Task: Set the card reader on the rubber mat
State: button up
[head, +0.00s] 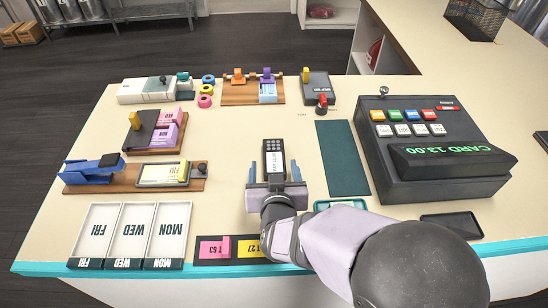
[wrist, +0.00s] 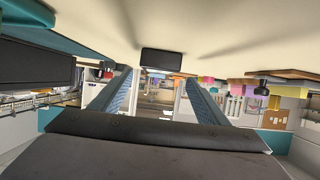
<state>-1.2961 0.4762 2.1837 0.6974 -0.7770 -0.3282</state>
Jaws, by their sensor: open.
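The card reader (head: 273,157), a small dark device with a keypad and a lit screen, is on the counter near the middle in the head view. In the wrist view its dark end (wrist: 163,62) shows near the fingertips. My gripper (head: 274,168) is open, with one blue-padded finger to each side of the reader. Whether either finger touches it cannot be told. The wrist view shows both fingers apart (wrist: 159,80). A flat dark teal mat (head: 342,158), which looks like the rubber mat, lies bare to the right of the reader.
A dark cash register (head: 431,148) stands just right of the mat. A teal-rimmed tray (head: 340,204) is partly behind my arm, and a black tray (head: 451,227) lies at right. A grey device (head: 316,90) is behind. Day trays (head: 131,235) stand at left.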

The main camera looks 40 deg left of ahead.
aim_at(274, 157)
jog(key=shift+p+x, duration=0.8)
jog(key=shift+x, duration=1.8)
jog(key=shift+w+d, duration=0.1)
jog(key=shift+d, duration=0.05)
jog(key=c, duration=1.4)
jog(key=shift+r, duration=5.3)
